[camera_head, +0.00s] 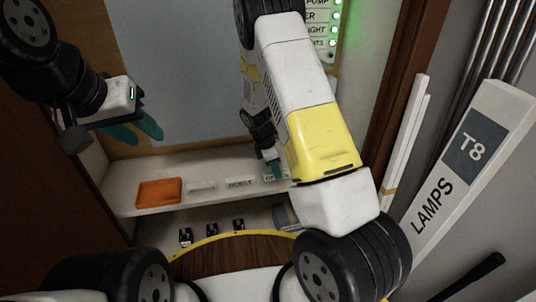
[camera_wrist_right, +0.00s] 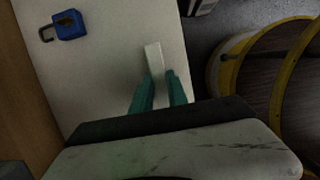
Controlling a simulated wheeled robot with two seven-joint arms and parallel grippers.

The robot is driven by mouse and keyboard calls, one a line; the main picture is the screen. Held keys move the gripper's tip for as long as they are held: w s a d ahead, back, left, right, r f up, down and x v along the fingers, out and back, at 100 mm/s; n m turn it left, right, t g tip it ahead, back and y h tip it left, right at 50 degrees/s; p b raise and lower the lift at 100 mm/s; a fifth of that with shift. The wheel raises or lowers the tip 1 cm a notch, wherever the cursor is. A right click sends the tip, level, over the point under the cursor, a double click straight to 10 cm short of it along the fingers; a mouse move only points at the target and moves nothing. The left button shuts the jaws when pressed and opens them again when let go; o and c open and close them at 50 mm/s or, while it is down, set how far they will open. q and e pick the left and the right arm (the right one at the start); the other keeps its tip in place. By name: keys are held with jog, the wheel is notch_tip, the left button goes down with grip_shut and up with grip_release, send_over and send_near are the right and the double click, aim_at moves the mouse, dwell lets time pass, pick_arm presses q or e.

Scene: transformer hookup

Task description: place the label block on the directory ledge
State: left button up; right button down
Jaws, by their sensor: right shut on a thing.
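My right gripper (camera_head: 272,168) reaches down to the right end of a pale shelf (camera_head: 130,207), which may be the directory ledge. In the right wrist view its teal fingers (camera_wrist_right: 160,90) are shut on a slim white label block (camera_wrist_right: 153,57), just above or touching the pale surface; I cannot tell which. In the head view a lettered block end (camera_head: 270,178) shows below these fingers, partly covered. Two more pale blocks, one lettered (camera_head: 240,183) and one seemingly plain (camera_head: 202,187), lie to its left. My left gripper (camera_head: 138,132) is open and empty, above the shelf's left part.
An orange tray (camera_head: 159,192) sits on the shelf's left. Several small black items (camera_head: 211,229) lie below the shelf. A blue padlock (camera_wrist_right: 69,25) shows in the right wrist view. A panel with green lights (camera_head: 334,30) is at upper right; a LAMPS box (camera_head: 455,175) leans at right.

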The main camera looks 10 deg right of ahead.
jog(key=shift+f, duration=0.2)
jog(key=c, duration=1.3)
grip_release()
jog(key=shift+f, duration=0.1)
